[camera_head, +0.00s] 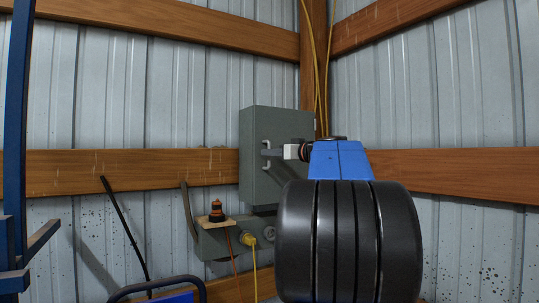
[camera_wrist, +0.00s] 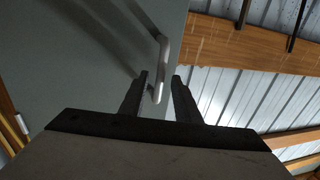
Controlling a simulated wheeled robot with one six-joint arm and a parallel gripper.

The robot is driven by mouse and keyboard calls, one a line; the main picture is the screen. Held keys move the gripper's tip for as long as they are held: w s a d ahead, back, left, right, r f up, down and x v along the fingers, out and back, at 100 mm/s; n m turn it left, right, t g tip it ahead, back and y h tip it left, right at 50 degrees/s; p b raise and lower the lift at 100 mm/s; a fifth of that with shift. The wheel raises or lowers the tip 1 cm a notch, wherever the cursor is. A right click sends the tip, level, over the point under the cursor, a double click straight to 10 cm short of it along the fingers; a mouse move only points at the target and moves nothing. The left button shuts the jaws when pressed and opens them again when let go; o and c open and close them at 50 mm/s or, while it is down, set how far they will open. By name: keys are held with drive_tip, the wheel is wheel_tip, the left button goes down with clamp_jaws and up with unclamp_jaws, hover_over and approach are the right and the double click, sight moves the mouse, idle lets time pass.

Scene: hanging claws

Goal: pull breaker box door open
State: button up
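The grey-green breaker box (camera_head: 262,122) hangs on the wall at the middle of the head view. Its door looks closed, though my arm hides part of it. The door face (camera_wrist: 75,55) fills the left of the wrist view. The pale bar-shaped door handle (camera_wrist: 163,52) stands off it, and it also shows at the door's left side in the head view (camera_head: 264,149). My gripper (camera_wrist: 160,76) is at the handle, its two dark fingers apart. The handle's near end appears between the fingers, with gaps visible on both sides. In the head view the fingertips are hard to make out.
A lower grey box (camera_head: 212,242) with an orange-black plug (camera_head: 217,211) on a small ledge and a yellow plug (camera_head: 249,239) sits below. Cables hang from it. A blue metal frame (camera_head: 15,150) stands at far left. Wooden beams (camera_head: 120,172) cross the metal walls.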

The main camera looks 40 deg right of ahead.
drive_tip(key=shift+w, duration=1)
clamp_jaws()
drive_tip(key=shift+s, duration=0.1)
